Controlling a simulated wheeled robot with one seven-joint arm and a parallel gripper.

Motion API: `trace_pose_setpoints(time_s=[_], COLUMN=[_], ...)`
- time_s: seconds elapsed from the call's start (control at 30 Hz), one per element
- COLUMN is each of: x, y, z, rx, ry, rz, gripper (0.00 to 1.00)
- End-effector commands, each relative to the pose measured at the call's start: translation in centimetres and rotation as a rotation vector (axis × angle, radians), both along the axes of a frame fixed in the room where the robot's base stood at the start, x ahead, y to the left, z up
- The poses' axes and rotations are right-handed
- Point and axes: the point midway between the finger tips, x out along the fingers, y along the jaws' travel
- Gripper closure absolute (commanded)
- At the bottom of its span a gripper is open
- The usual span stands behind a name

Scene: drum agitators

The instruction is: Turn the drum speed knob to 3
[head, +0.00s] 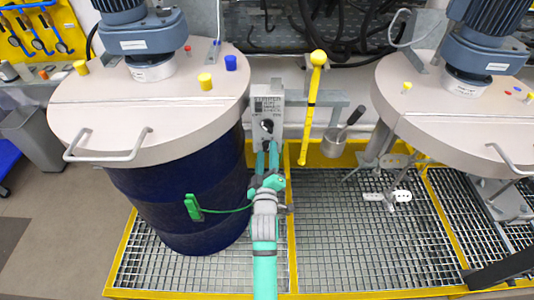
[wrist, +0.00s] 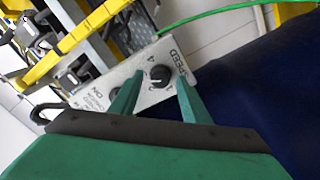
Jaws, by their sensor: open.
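The drum speed knob (wrist: 159,76) is black and round with a pale pointer mark, on a light grey control panel (wrist: 152,58) marked SPEED. In the head view the panel (head: 268,103) stands beside the blue drum, with the black knob (head: 267,125) low on its face. My gripper (head: 267,148) is green, open and just in front of the panel. In the wrist view the knob shows between the two fingertips of my gripper (wrist: 160,78), with a gap on both sides. I cannot tell the remaining depth to the knob. The left finger partly hides another dark control. The scale numbers are too small to read.
The blue drum (head: 180,205) with its grey lid (head: 120,108) is close on the left. A green clamp (head: 193,207) with a cable is on the drum.

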Motion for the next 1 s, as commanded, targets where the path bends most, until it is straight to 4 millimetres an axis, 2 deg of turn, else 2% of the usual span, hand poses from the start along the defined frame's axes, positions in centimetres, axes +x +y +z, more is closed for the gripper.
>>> trace_pose_setpoints(time_s=[0.4, 0.6, 0.8, 1.0], x=[-6.7, -9.2, -10.2, -10.3], y=[0.1, 0.1, 0.2, 0.2], z=[-0.4, -0.4, -0.4, -0.4], rx=[-0.001, 0.000, -0.001, 0.000], ry=[0.003, 0.003, 0.001, 0.001], rz=[0.000, 0.000, 0.000, -0.001], gripper=[0.57, 0.57, 0.57, 0.57])
